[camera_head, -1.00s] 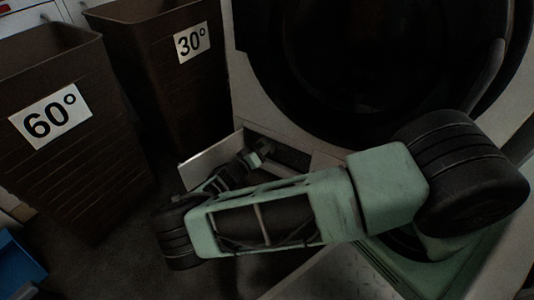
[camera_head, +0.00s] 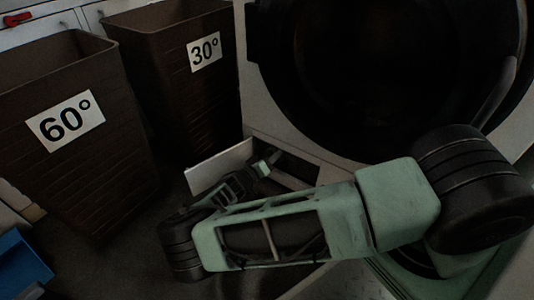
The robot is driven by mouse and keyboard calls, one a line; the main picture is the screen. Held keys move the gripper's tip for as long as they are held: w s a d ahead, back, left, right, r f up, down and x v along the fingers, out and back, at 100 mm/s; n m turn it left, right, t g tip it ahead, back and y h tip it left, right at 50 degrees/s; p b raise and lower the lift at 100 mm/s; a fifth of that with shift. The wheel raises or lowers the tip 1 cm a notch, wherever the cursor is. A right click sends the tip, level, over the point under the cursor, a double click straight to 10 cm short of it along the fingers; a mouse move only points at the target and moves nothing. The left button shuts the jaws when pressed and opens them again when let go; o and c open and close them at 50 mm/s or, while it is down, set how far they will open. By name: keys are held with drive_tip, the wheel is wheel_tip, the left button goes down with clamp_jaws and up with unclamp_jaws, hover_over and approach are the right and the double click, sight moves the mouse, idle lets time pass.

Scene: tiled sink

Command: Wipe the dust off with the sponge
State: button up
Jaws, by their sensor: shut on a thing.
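My arm reaches across the lower middle of the view and folds back at its elbow. My gripper (camera_head: 266,164) is small, dark and partly hidden, at the open compartment (camera_head: 295,172) low on the machine's front. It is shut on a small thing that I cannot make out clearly. I cannot make out the sponge or any dust in this dim view. The pale open flap (camera_head: 220,166) of the compartment is just left of my gripper.
A large machine with a round dark opening (camera_head: 385,75) stands above the compartment. Brown bins marked 60° (camera_head: 85,175) and 30° (camera_head: 190,100) stand to the left. A blue object (camera_head: 22,268) is at the lower left. Some dark floor between is clear.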

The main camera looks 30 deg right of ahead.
drive_tip(key=shift+s+d, duration=0.3)
drive_tip(key=shift+s, duration=0.25)
